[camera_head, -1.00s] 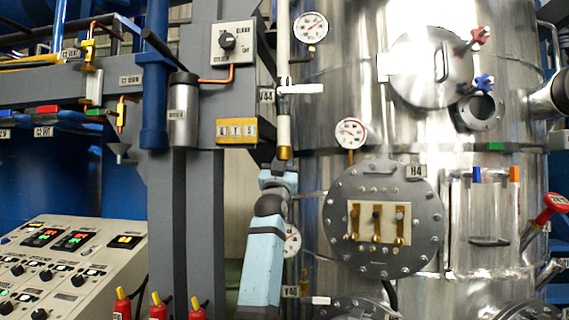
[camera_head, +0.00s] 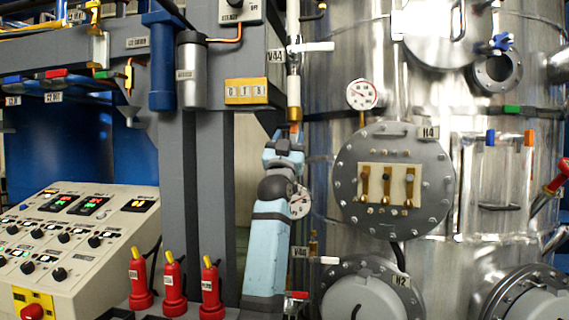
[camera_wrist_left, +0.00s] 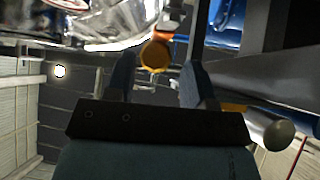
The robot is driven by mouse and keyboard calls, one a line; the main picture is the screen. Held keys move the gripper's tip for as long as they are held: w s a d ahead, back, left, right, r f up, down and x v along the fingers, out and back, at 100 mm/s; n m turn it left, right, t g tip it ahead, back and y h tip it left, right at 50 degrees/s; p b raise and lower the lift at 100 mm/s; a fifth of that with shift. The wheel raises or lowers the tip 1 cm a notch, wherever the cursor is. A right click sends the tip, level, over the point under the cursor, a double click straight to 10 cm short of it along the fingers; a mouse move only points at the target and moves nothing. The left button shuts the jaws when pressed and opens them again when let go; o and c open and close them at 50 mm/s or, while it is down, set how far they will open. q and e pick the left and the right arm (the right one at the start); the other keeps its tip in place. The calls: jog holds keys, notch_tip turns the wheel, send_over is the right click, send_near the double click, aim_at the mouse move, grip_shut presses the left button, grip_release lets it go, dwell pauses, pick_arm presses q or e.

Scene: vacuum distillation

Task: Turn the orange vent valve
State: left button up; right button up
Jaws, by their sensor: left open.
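An orange part (camera_head: 295,128), which looks like the vent valve, shows at the lower end of a white vertical pipe with a brass fitting (camera_head: 294,114). My left gripper (camera_head: 284,136) is just below that fitting, pointing up, with my pale blue arm beneath it. In the left wrist view, a round orange-yellow end (camera_wrist_left: 155,56) lies between the two open fingers of my left gripper (camera_wrist_left: 161,68), nearer the left finger. I cannot tell whether a finger touches it. My right gripper is out of view.
A white lever (camera_head: 311,47) labelled V44 sits higher on the pipe. A gauge (camera_head: 300,202) is close beside my left arm. The steel tank with its round flange H4 (camera_head: 347,190) stands to the right. A grey column (camera_head: 212,150) stands to the left.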

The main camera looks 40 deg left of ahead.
pick_arm(q)
jog(key=b+v, duration=0.1)
jog(key=v, duration=0.6)
jog(key=shift+s+f, duration=0.2)
jog(key=w+d+f+m+g+h+p, duration=0.1)
jog(key=w+d+f+m+h, duration=0.15)
jog(key=f, duration=0.55)
jog(key=w+d+f+m+g+h+p, duration=0.15)
jog(key=d+f+h, duration=0.25)
jog(key=f, duration=0.5)
jog(key=s+d+f+m+g+h+p, duration=0.1)
jog(key=s+d+f, duration=0.15)
jog(key=f, duration=0.55)
jog(key=s+d+f+g+h+p, duration=0.1)
jog(key=s+d+f+h, duration=0.1)
jog(key=d+f, duration=0.35)
jog(key=s+d+f+m+g+h+p, duration=0.1)
jog(key=s+f+g+p, duration=0.1)
jog(key=f, duration=0.7)
jog(key=s+d+f+g+h+p, duration=0.1)
jog(key=s+d+f+g+p, duration=0.1)
jog(key=s+d+f, duration=0.4)
jog(key=s+d+f+g+h+p, duration=0.1)
jog(key=s+d+f+g, duration=0.4)
jog(key=s+f, duration=1.2)
jog(key=s+d+h, duration=0.1)
jog(key=s+d, duration=0.1)
jog(key=s, duration=0.4)
jog(key=shift+d+p, duration=0.15)
jog(key=shift+p, duration=0.25)
